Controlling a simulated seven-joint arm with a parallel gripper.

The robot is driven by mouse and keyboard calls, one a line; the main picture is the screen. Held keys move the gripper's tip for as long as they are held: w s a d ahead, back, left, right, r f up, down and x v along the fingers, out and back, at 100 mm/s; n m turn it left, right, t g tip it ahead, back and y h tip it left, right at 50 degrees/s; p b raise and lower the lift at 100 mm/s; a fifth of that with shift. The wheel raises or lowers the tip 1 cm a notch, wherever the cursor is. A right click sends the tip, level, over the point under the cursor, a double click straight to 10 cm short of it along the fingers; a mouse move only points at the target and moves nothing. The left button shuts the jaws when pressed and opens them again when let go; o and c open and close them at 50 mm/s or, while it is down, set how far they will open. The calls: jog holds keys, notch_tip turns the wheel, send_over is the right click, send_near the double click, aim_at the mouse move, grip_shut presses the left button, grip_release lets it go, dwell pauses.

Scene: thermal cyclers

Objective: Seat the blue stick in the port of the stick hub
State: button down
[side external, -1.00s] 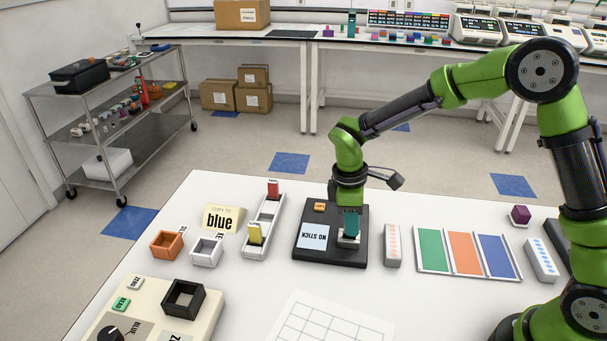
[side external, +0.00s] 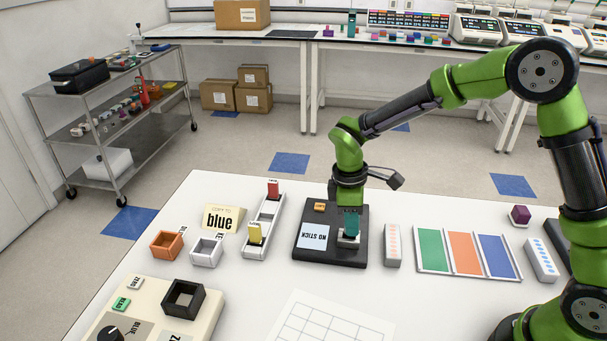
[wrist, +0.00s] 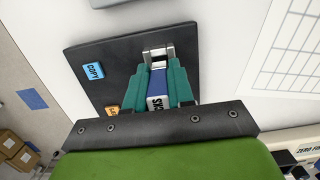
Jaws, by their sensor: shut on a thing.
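The stick hub (side external: 340,259) is a dark plate on the white table. Its screen (side external: 313,236) reads "NO STICK". The hub's metal port (wrist: 158,53) shows in the wrist view. My gripper (side external: 350,224) points down over the port, and its teal fingers are shut on the blue stick (wrist: 158,82). The stick has a white label, partly hidden by the gripper. Its front end is in line with the port and meets its mouth; how deep it sits I cannot tell. In the side view the fingers hide the stick.
A white rack (side external: 270,222) left of the hub holds a red stick (side external: 273,189) and a yellow stick (side external: 255,233). A "COPY TO blue" sign (side external: 222,218) stands further left.

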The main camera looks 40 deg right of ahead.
jog(key=shift+f, duration=0.75)
jog(key=c, duration=0.9)
grip_release()
jog(key=shift+f, duration=0.1)
jog(key=r, duration=0.5)
jog(key=w+a+r, duration=0.1)
jog(key=r, duration=1)
jog(key=shift+w+a+r, duration=0.2)
jog(key=shift+a+r, duration=0.05)
jog(key=shift+r, duration=0.15)
